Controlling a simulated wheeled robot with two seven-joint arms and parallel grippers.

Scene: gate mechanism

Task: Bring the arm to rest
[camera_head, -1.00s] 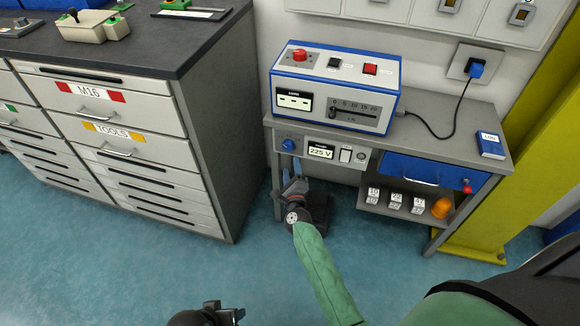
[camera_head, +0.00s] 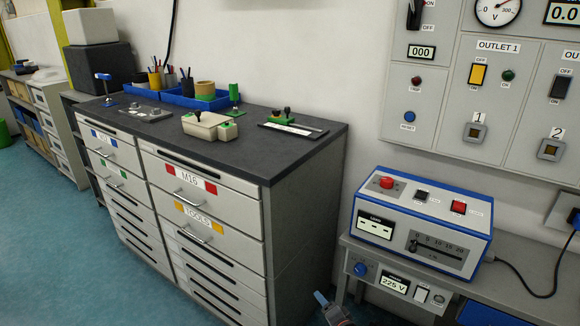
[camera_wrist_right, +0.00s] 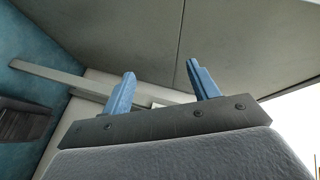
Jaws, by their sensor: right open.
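My right gripper (camera_head: 322,299) shows only at the bottom edge of the head view, its blue fingers pointing up between the drawer cabinet and the bench. In the right wrist view my right gripper (camera_wrist_right: 162,82) has two blue fingers spread apart with nothing between them. The rest of my right arm is cut off below the head view. My left gripper is out of view.
The drawer cabinet (camera_head: 303,236) stands close left of my right gripper. The bench (camera_head: 523,282) with a blue and grey control box (camera_head: 400,262) is to the right. An outlet panel (camera_head: 434,131) hangs above. Floor (camera_head: 60,240) is clear at left.

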